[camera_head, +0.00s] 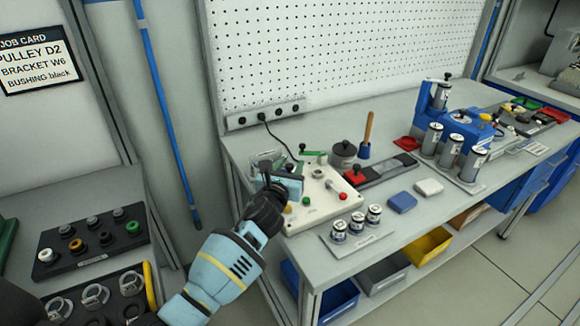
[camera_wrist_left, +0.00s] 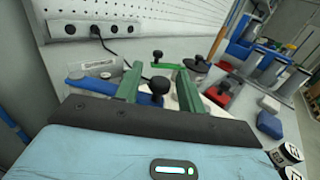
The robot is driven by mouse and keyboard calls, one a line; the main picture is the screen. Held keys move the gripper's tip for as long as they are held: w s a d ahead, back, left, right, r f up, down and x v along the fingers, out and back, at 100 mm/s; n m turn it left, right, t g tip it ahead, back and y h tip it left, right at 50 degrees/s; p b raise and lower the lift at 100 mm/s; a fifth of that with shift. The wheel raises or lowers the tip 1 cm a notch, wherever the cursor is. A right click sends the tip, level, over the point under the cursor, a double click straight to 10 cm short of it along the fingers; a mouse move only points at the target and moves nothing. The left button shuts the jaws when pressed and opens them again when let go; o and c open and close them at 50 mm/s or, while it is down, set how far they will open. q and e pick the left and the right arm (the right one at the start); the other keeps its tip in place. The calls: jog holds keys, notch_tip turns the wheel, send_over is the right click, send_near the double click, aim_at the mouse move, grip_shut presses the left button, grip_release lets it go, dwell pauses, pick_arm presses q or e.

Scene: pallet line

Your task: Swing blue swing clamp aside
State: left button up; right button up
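The blue swing clamp (camera_wrist_left: 92,86) shows in the left wrist view as a blue bar running under my left finger toward a black knob (camera_wrist_left: 158,86). My left gripper (camera_wrist_left: 159,70) has its two green fingers apart, one on each side of the knob, with gaps visible. In the head view my left gripper (camera_head: 276,166) is at the left end of the white fixture plate (camera_head: 325,201), and the gripper hides most of the blue clamp. A green swing clamp (camera_head: 313,153) with a black knob is behind it. My right gripper is not in view.
A black-knobbed dark part (camera_head: 343,154), a red block (camera_head: 355,176) and several small cylinders (camera_head: 356,222) stand near the fixture. A power strip (camera_head: 265,114) runs along the pegboard. A blue block (camera_head: 402,202) lies to the right. Trays of parts (camera_head: 92,240) are on the left table.

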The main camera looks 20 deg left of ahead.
pick_arm(q)
jog(key=shift+c, duration=0.5)
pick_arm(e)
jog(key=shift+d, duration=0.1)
pick_arm(q)
grip_shut()
